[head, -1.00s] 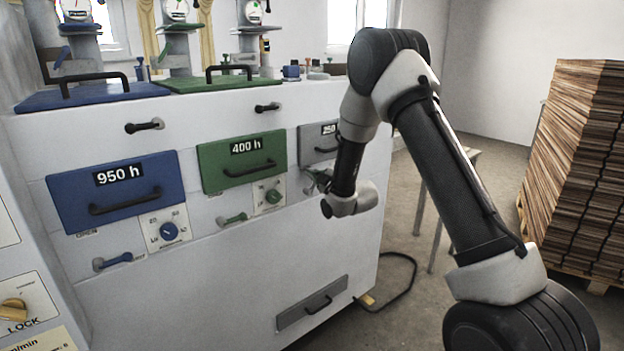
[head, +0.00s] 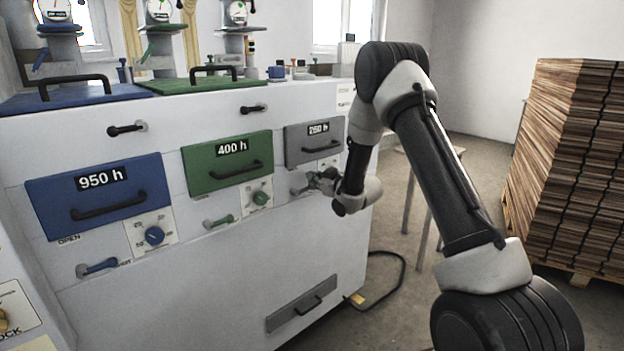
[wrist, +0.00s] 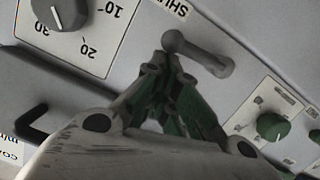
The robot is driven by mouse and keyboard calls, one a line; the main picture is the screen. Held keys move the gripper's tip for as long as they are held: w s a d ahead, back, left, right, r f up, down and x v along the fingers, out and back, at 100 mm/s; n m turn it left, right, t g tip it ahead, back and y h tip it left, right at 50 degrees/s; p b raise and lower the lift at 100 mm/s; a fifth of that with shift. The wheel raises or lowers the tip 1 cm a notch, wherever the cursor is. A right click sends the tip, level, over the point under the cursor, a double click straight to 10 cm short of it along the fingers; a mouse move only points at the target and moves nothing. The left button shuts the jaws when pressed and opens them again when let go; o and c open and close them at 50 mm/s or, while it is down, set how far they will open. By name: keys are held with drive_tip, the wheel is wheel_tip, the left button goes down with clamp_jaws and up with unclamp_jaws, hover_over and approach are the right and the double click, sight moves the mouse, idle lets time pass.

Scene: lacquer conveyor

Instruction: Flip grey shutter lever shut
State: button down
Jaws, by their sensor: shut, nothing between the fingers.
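The grey shutter lever (head: 302,189) sits on the machine's white front, below the grey 260 h drawer (head: 314,142). In the wrist view the lever (wrist: 200,54) is a short grey bar with rounded ends, beside a partly cut-off label starting "SHU". My gripper (head: 319,182) is shut and empty at the lever in the head view. In the wrist view its closed tips (wrist: 165,66) lie right by one end of the lever; I cannot tell whether they touch it. My gripper partly covers the lever in the head view.
A grey dial (wrist: 60,10) and a green knob (wrist: 272,126) flank the lever in the wrist view. The green lever (head: 219,221) and blue lever (head: 97,267) are farther left. A stack of brown boards (head: 565,150) stands at right. Floor between is mostly clear, with a black cable (head: 395,285).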

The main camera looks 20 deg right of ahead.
drive_tip(key=shift+d+f, duration=0.2)
drive_tip(key=shift+f, duration=0.05)
idle(0.5)
drive_tip(key=v, duration=1.2)
drive_tip(key=shift+a, duration=0.1)
